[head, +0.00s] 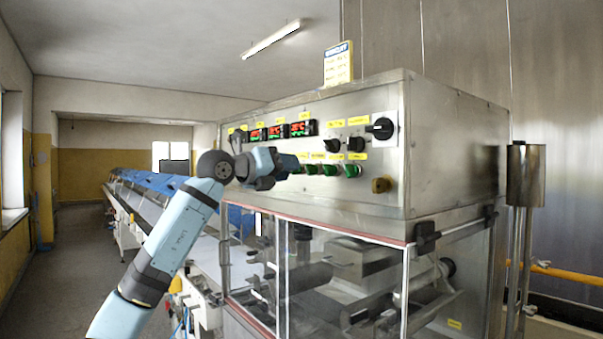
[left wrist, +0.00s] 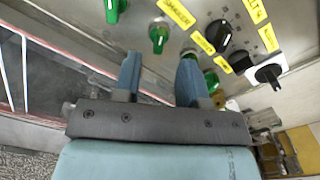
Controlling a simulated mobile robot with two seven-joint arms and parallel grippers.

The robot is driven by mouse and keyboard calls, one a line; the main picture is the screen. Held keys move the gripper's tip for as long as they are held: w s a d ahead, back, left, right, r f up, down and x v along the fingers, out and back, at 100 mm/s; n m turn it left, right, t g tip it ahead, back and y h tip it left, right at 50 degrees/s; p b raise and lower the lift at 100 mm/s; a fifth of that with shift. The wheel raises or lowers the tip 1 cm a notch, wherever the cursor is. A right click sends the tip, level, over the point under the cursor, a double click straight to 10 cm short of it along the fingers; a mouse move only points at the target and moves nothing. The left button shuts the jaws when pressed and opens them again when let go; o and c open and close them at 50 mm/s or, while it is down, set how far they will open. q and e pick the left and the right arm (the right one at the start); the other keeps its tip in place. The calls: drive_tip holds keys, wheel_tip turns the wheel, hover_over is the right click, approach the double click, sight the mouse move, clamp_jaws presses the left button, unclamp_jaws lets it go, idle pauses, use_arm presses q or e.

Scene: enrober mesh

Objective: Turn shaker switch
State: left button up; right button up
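The control panel has a row of green switches. In the left wrist view one green switch (left wrist: 158,38) is beyond the gap between my fingers, another (left wrist: 113,8) is at the top edge, and a third (left wrist: 212,80) is partly hidden by the right finger. A yellow label (left wrist: 176,12) seems to read SHAKER; I cannot tell for sure which switch it belongs to. In the head view the row shows a green switch (head: 351,170) at its right end. My left gripper (head: 291,164) is in front of the row's left part, fingers apart and empty (left wrist: 158,72). My right gripper is not in view.
Black knobs (head: 356,144) and a large black rotary switch (head: 381,128) sit above the green row. Red-green displays (head: 300,129) are left of them. A clear-windowed cabinet (head: 340,290) stands below the panel.

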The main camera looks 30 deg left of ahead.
use_arm(q)
drive_tip(key=b+v, duration=0.1)
drive_tip(key=v, duration=0.7)
drive_tip(key=shift+w, duration=0.1)
